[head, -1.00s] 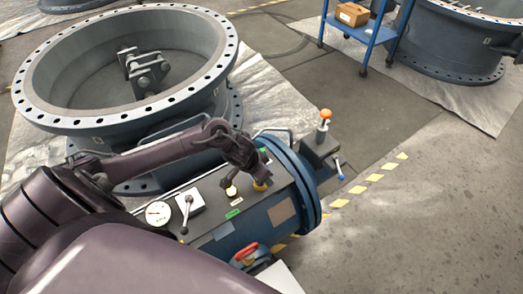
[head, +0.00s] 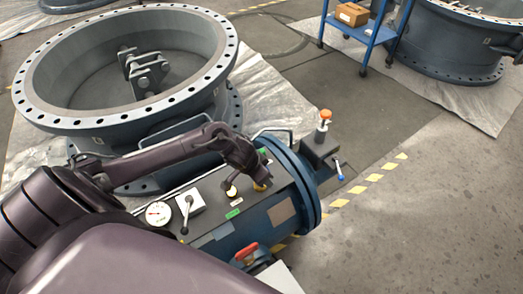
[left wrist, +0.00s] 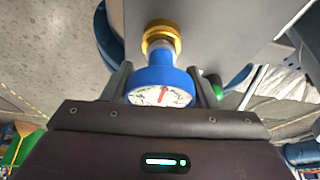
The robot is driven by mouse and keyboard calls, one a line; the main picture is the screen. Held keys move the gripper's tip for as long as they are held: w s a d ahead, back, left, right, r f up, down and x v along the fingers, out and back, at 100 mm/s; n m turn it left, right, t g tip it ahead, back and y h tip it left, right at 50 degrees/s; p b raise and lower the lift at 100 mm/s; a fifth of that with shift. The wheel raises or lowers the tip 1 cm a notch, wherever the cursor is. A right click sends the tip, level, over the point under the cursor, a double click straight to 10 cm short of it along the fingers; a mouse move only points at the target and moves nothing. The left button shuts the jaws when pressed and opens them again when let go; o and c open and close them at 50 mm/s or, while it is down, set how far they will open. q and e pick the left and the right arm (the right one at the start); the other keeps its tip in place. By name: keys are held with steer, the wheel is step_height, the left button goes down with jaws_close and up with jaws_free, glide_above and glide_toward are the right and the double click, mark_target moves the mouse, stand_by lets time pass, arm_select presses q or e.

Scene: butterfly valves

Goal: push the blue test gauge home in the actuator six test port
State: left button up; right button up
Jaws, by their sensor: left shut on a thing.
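The blue test gauge (left wrist: 155,78) has a white dial with a red needle. My left gripper (left wrist: 162,88) is shut on it, one finger on each side. The gauge's metal stem meets a brass port (left wrist: 159,34) on a grey panel; how deep it sits cannot be told. In the head view my left gripper (head: 256,174) is over the dark top panel of the blue actuator (head: 238,232), at the brass port (head: 260,186) near its flanged end. The gauge is mostly hidden by the gripper there. My right gripper is not in view.
Near the gripper stand a knob (head: 230,189), a grey lever (head: 187,208) and a white dial (head: 158,213). A red handle (head: 247,251) is at the front. An orange-knobbed lever (head: 325,115) stands beyond the flange. A large valve ring (head: 40,110) lies behind.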

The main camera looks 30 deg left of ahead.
arm_select(q)
steer(key=shift+f, duration=0.35)
stand_by(0.3)
steer(key=o, duration=1)
steer(key=shift+o, duration=0.4)
steer(key=o, duration=0.4)
